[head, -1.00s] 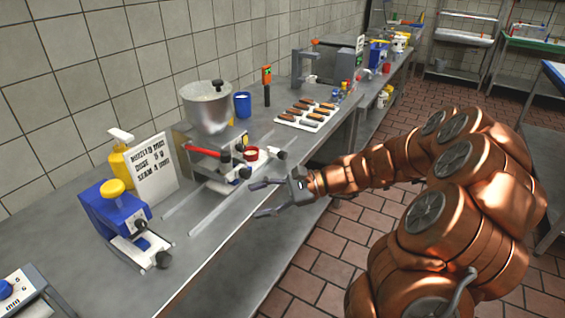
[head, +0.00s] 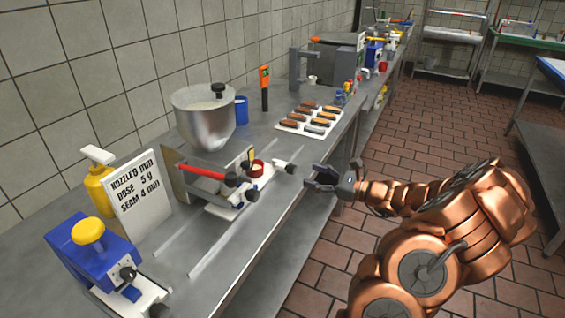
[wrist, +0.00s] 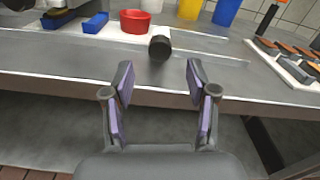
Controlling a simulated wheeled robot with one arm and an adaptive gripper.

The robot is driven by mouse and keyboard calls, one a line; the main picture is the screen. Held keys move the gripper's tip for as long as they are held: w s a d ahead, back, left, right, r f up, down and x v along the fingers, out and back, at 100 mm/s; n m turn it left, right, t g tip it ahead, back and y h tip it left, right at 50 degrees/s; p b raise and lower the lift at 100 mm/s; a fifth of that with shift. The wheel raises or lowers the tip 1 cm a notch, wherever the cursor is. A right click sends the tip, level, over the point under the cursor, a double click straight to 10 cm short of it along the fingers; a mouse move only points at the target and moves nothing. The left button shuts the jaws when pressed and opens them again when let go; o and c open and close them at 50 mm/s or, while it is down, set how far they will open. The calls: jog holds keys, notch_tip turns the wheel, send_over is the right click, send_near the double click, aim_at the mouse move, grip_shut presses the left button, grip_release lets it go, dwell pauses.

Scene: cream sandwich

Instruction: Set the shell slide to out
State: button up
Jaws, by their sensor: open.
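The filling machine has a steel hopper (head: 205,115), a red lever (head: 195,170) and a low white slide plate (head: 224,208) on the bench. A small red cup (head: 257,168) sits at its right side; it also shows in the wrist view (wrist: 135,22). Beside it a short white arm ends in a black knob (head: 291,168), probably the shell slide's handle. My gripper (head: 309,180) is open and empty at the bench's front edge, just right of this knob. In the wrist view the knob (wrist: 159,47) lies beyond and between my fingertips (wrist: 160,70), apart from them.
A card (head: 138,195) reads nozzle 9 mm, dose 5 g, seam 4 mm. A blue device (head: 92,255) stands at the front left. A white tray (head: 291,128) of filled shells lies behind my gripper. Two pale rails run along the bench, with bare steel around them.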

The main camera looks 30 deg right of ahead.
aim_at(295, 170)
jog(key=shift+p+x, duration=0.35)
jog(key=shift+x, duration=3.55)
grip_shut()
